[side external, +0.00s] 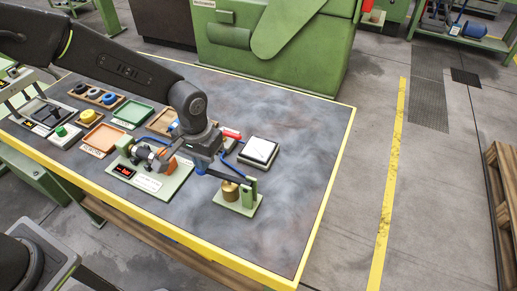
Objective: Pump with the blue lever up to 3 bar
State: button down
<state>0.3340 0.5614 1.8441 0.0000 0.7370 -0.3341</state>
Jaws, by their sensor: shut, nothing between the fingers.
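The hand pump stands on a small green base plate (238,208) near the front of the table, with a brass cylinder (230,190) and a green upright post (250,190). A dark bar (226,177) runs from the post left toward my gripper (201,170). A thin blue part (235,167), perhaps the blue lever, shows just right of my gripper. My gripper is shut with nothing held, pointing down beside the bar; I cannot tell whether it touches it. A small dark display with red digits (125,171) sits on a green plate to the left; its value is too small to read.
A white square plate (259,151) and a red part (231,133) lie behind the pump. Orange (103,138) and green trays (133,112), a green button (61,131) and colored rings are at the left. The table's right side (305,150) is clear.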

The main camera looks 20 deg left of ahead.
jog(key=shift+r, duration=2.8)
jog(key=shift+f, duration=3.1)
jog(key=shift+r, duration=3.1)
jog(key=shift+r, duration=2.5)
